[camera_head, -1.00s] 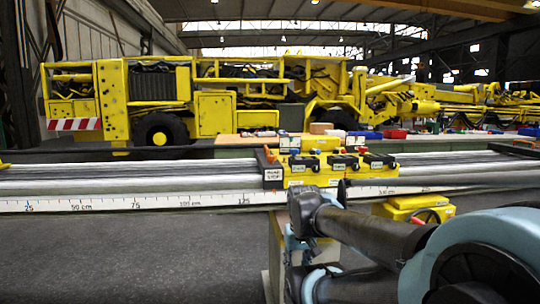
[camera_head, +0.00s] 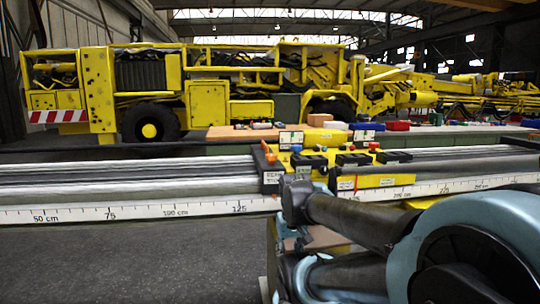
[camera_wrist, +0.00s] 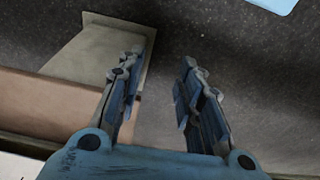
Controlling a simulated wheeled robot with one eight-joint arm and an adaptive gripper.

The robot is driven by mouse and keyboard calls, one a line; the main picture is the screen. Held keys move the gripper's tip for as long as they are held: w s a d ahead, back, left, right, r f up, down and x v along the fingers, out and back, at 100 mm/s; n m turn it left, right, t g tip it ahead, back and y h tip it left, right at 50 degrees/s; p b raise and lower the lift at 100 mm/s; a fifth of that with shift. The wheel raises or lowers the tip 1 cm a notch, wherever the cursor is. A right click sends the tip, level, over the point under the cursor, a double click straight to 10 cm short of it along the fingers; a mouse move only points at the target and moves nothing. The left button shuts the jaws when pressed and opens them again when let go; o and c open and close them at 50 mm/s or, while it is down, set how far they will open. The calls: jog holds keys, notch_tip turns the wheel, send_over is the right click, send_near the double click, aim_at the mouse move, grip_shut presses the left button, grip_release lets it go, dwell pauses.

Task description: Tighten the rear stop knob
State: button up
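A yellow carriage (camera_head: 325,155) with black blocks and white labels sits on the long rail in the head view. An orange-red knob or lever (camera_head: 268,153) stands at its left end, above a label (camera_head: 272,178) too small to read surely. A blue knob (camera_head: 296,148) and a red knob (camera_head: 374,146) are also on it. I cannot tell for sure which is the rear stop knob. My gripper (camera_wrist: 162,56) is open and empty in the wrist view, over the grey floor and a beige post or plate (camera_wrist: 90,60). No knob shows between its fingers.
The pale rail (camera_head: 130,172) with a centimetre scale (camera_head: 150,211) crosses the head view. My arm partly covers the carriage's lower front. A bench with boxes (camera_head: 320,119) and a big yellow machine (camera_head: 210,100) stand behind. Dark floor (camera_head: 130,260) is open at the left front.

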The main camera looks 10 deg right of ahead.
jog(key=shift+o, duration=0.3)
jog(key=o, duration=0.4)
jog(key=shift+s+r, duration=0.2)
jog(key=shift+o, duration=1.3)
jog(key=w+r+n, duration=0.4)
jog(key=w+r, duration=0.1)
jog(key=r, duration=0.4)
jog(key=shift+r, duration=0.15)
notch_tip(320, 180, up, 31)
jog(key=n+g, duration=0.2)
jog(key=n, duration=1.9)
send_over(271, 159)
jog(key=w, duration=0.3)
jog(key=f, duration=1.6)
jog(key=shift+s+d+f, duration=0.25)
jog(key=shift+d, duration=0.05)
jog(key=c, duration=1.1)
